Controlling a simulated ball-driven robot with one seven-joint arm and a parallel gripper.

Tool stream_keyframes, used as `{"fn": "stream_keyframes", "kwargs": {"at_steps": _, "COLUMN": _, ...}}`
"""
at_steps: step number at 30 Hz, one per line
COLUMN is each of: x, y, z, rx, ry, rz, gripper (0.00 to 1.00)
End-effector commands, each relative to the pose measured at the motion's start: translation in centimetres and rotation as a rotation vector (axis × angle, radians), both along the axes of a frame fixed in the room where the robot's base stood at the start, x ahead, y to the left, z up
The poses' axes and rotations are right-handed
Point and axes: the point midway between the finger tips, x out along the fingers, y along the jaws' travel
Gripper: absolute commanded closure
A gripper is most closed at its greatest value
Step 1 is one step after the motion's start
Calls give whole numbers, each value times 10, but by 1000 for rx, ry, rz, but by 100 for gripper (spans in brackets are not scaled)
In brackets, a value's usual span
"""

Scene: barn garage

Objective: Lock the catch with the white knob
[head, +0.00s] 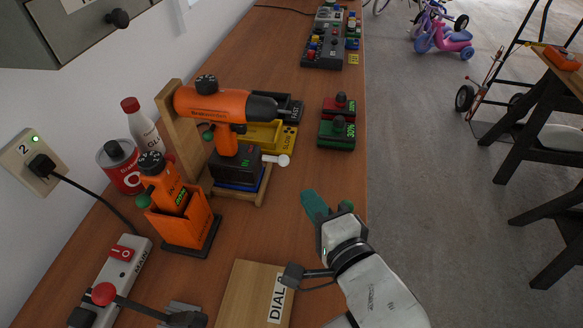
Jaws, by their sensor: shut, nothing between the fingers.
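A white knob (284,160) sits at the end of a short light rod, at the right side of a wooden stand (170,125). The stand holds an orange drill (222,104) with a dark battery base (236,162) marked N. The rod runs from the knob toward the battery base; whether the catch is locked I cannot tell. My gripper (310,200), with teal fingers, is shut and empty. It is near the bench's right edge, in front of and slightly right of the knob, and apart from it.
An orange holder (183,224) with a smaller orange tool stands left of my gripper. Red and green battery packs (337,132) stand behind it. A wooden DIAL board (250,290) lies at the front. A power strip (118,272) lies at left. Bare bench surrounds my fingers.

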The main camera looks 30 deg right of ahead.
Motion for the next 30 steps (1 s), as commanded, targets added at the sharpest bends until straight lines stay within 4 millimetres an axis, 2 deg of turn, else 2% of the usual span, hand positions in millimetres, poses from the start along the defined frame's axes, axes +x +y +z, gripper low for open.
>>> {"fn": "stream_keyframes", "kwargs": {"at_steps": 3, "x": 24, "y": -2, "z": -2, "rx": -1, "ry": -2, "rz": -1, "gripper": 100}}
{"fn": "stream_keyframes", "kwargs": {"at_steps": 9, "x": 61, "y": -3, "z": -9, "rx": -1, "ry": -1, "rz": -1, "gripper": 100}}
{"fn": "stream_keyframes", "kwargs": {"at_steps": 15, "x": 84, "y": -4, "z": -15, "rx": 0, "ry": 0, "rz": 0, "gripper": 100}}
{"fn": "stream_keyframes", "kwargs": {"at_steps": 21, "x": 93, "y": -5, "z": -18, "rx": 1, "ry": 0, "rz": 0, "gripper": 100}}
{"fn": "stream_keyframes", "kwargs": {"at_steps": 30, "x": 93, "y": -4, "z": -18, "rx": 1, "ry": 0, "rz": 0, "gripper": 100}}
